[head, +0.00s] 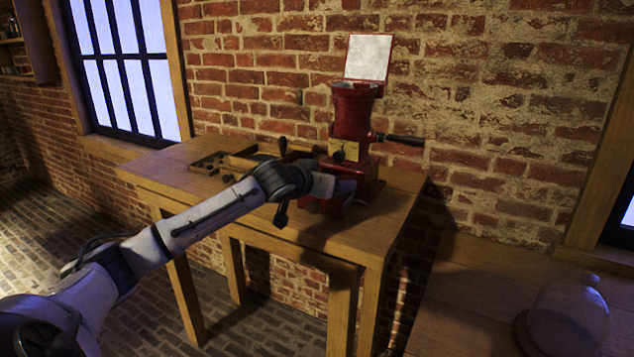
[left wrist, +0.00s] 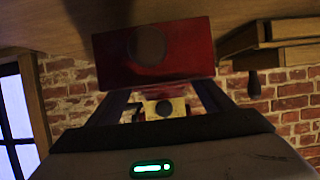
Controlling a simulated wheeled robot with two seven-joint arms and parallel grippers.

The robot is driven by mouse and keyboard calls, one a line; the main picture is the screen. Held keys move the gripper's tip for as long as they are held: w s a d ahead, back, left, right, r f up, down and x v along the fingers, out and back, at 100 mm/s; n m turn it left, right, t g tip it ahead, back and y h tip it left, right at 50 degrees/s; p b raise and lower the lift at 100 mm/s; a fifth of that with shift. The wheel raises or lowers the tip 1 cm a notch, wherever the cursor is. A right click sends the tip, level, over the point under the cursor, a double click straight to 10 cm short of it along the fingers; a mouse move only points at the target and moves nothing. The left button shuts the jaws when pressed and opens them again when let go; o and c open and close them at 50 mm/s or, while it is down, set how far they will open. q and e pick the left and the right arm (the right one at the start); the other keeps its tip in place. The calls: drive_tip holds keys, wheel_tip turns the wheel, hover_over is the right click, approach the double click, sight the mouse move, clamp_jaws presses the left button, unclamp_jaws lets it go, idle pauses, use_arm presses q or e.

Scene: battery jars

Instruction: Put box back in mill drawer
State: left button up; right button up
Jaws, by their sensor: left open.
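The red mill (head: 352,118) stands upright on the wooden table, with a crank on its right and a raised pale lid. A small red box (head: 322,207) is low at the mill's front, partly hidden by my left gripper (head: 328,186). I cannot tell how far it sits inside the mill's drawer opening. In the left wrist view the red box (left wrist: 190,55) shows its face with a round dark knob, just beyond the fingers of my left gripper (left wrist: 162,98). The fingers are spread, and the mill's yellowish plate (left wrist: 165,107) shows between them. My right gripper is out of view.
The wooden table (head: 160,170) also holds a wooden tray (head: 245,160) and a small compartment holder with dark pieces (head: 208,161) left of the mill. A brick wall is close behind. A glass dome (head: 568,312) stands on another wooden surface at the lower right.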

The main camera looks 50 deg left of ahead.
use_arm(q)
drive_tip(key=b+v, duration=0.1)
drive_tip(key=v, duration=0.6)
drive_tip(key=shift+s+d, duration=0.15)
drive_tip(key=shift+s, duration=0.25)
drive_tip(key=shift+s+d+r, duration=0.2)
drive_tip(key=shift+s+r, duration=0.3)
drive_tip(key=shift+s, duration=0.15)
